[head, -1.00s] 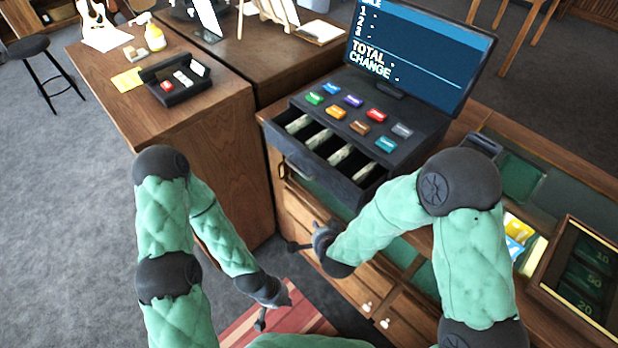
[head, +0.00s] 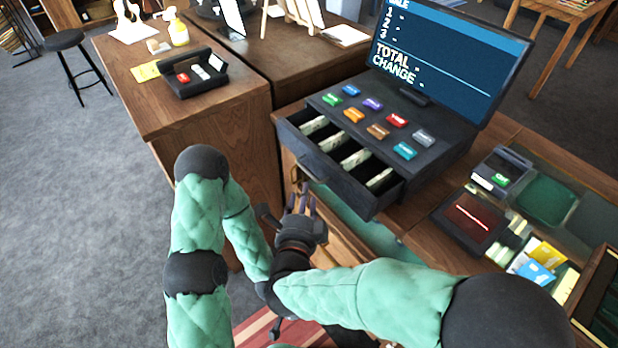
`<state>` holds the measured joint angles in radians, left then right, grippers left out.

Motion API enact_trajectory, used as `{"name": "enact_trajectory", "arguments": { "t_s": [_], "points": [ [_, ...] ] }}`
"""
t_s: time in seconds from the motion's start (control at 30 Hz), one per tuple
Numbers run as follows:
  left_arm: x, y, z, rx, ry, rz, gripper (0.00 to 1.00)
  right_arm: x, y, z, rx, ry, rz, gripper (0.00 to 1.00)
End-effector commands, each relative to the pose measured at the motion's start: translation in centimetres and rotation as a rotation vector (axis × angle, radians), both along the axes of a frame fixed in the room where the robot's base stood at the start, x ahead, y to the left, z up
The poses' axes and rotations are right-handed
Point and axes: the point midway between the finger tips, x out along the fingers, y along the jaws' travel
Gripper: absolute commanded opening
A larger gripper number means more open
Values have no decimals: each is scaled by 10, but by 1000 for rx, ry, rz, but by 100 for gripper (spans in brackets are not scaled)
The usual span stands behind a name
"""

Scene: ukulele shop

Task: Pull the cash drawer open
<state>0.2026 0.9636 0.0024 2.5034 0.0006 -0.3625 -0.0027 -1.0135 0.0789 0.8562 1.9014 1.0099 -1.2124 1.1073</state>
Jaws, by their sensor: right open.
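The cash drawer (head: 345,190) is a dark tray that stands out from under the black register (head: 440,130). Its compartments hold pale banknotes. A bar handle (head: 316,172) runs along its front. My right gripper (head: 300,198) is open and empty, just below and in front of the drawer front, with its fingers pointing up towards it. It appears apart from the handle. My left gripper (head: 278,327) is low at the bottom of the head view, mostly hidden behind my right arm, so its jaws cannot be made out.
The register's screen (head: 450,55) reads TOTAL and CHANGE. Coloured keys cover the register's top. A wooden counter (head: 125,80) on the left bears a black box (head: 190,75) and a yellow spray bottle (head: 175,30). A card reader (head: 503,170) and a dark red box (head: 475,220) stand at right.

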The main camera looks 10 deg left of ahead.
Motion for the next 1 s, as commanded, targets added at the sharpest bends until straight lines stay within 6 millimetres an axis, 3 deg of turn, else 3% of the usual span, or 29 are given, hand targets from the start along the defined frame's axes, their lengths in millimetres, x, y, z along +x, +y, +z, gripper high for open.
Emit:
{"name": "enact_trajectory", "arguments": {
  "t_s": [0.2, 0.4, 0.6, 0.9, 1.0],
  "points": [
    [0, 0, -12, 0, 0, 0, 0, 41, 4, -9, -2, 1, -3, 41],
    [0, 0, -19, 0, 0, 0, 0, 68, 8, -13, -2, 1, -1, 41],
    [0, 0, -21, 0, 0, 0, 0, 80, 11, -13, -3, 0, 2, 41],
    [0, 0, -21, 0, 0, 0, 0, 82, 11, -13, -3, 0, 3, 41],
    [0, 0, -21, 0, 0, 0, 0, 81, 11, -13, -3, 0, 3, 13]
  ]
}}
